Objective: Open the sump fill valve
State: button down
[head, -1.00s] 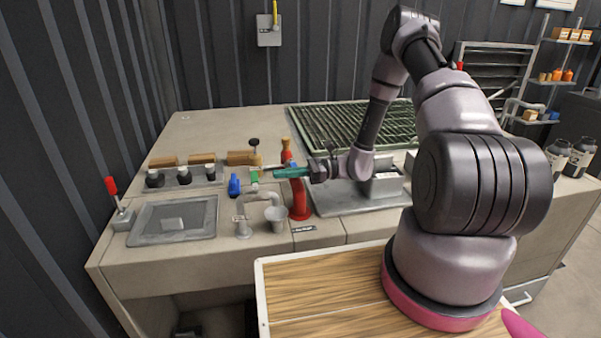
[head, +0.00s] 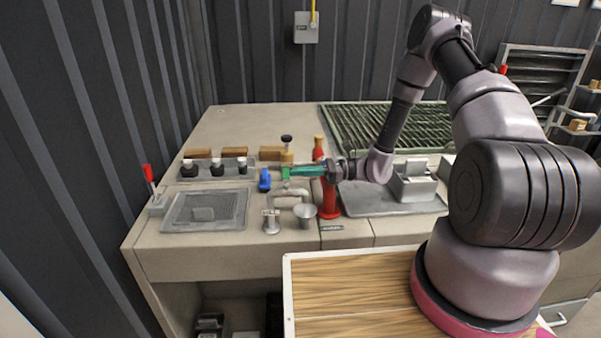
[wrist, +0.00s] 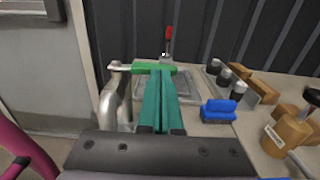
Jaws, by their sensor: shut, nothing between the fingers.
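A bent metal spout pipe (head: 290,194) stands on the counter, with a green handle (head: 286,173) at its top. In the wrist view, the green handle (wrist: 153,68) lies crosswise at the fingertips, above the grey pipe (wrist: 112,100). My gripper (head: 294,171) has teal fingers, shut with nothing between them. In the wrist view, the tips of my gripper (wrist: 161,76) are at the handle's near side; I cannot tell if they touch it. No readable label shows which fitting is the sump fill valve.
A red lever (head: 148,174) is at the left by a sunken basin (head: 206,210). A red bottle (head: 328,198) stands close to my gripper. Bottles and brown blocks (head: 235,153) are behind.

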jog(key=shift+w+a, duration=0.1)
jog(key=a, duration=0.2)
jog(key=w+a, duration=0.1)
jog(key=shift+a, duration=0.35)
jog(key=shift+s+a, duration=0.3)
jog(key=shift+a, duration=0.7)
jog(key=shift+s+a, duration=0.25)
jog(key=shift+a, duration=0.8)
send_near(286, 168)
jog(key=a, duration=0.1)
jog(key=s+a, duration=0.1)
jog(key=a, duration=0.1)
jog(key=shift+s+a+f, duration=0.15)
jog(key=shift+a+f, duration=0.05)
jog(key=shift+f, duration=0.05)
